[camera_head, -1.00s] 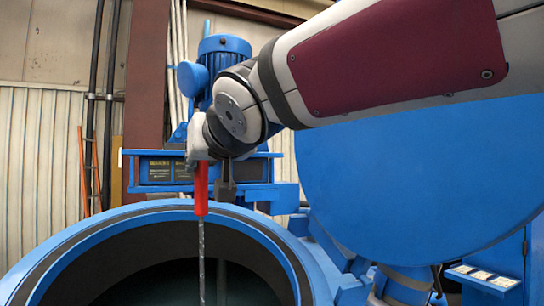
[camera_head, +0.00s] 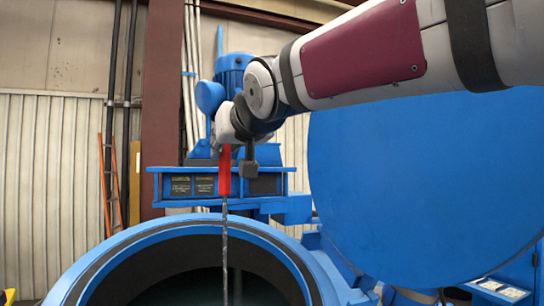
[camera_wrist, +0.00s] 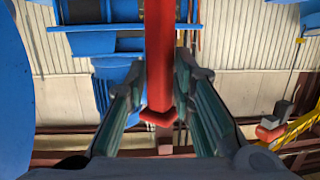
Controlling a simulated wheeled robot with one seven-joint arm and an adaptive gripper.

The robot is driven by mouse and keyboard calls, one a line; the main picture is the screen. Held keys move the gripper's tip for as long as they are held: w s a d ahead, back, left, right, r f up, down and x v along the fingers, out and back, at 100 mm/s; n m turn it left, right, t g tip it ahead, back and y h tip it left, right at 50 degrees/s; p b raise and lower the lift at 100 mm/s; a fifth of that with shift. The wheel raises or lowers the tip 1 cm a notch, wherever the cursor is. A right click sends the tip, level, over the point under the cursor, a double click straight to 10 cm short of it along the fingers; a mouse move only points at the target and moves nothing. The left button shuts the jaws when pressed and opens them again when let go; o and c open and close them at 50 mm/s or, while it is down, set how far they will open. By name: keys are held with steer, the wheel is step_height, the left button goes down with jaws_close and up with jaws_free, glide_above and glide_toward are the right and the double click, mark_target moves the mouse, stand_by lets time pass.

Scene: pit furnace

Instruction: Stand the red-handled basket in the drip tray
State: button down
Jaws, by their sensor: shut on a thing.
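The red handle (camera_head: 225,171) hangs upright below my gripper (camera_wrist: 158,88) in the head view, with a thin dark rod (camera_head: 225,255) running down from it in front of the furnace mouth. The wrist view shows the same red handle (camera_wrist: 159,50) between my two fingers, which are shut on it. The basket at the rod's lower end is out of view below the picture. I cannot make out the drip tray in either view.
The round blue furnace rim (camera_head: 165,228) with its dark opening fills the lower middle. A large blue round lid (camera_head: 420,190) stands to the right. A blue motor (camera_head: 233,72) and frame are behind my arm. A small panel with cards (camera_head: 500,290) is at lower right.

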step_height(320, 180, up, 10)
steer(key=shift+p, duration=1.2)
steer(key=d+f+v, duration=0.2)
steer(key=f+v, duration=0.1)
steer(key=v, duration=1.3)
steer(key=w+d+f+v, duration=0.1)
steer(key=d+f+v, duration=0.1)
steer(key=v, duration=1.5)
steer(key=d+f+v, duration=0.2)
steer(key=f+v, duration=0.3)
steer(key=v, duration=1.1)
steer(key=shift+d, duration=0.45)
steer(key=shift+f, duration=0.1)
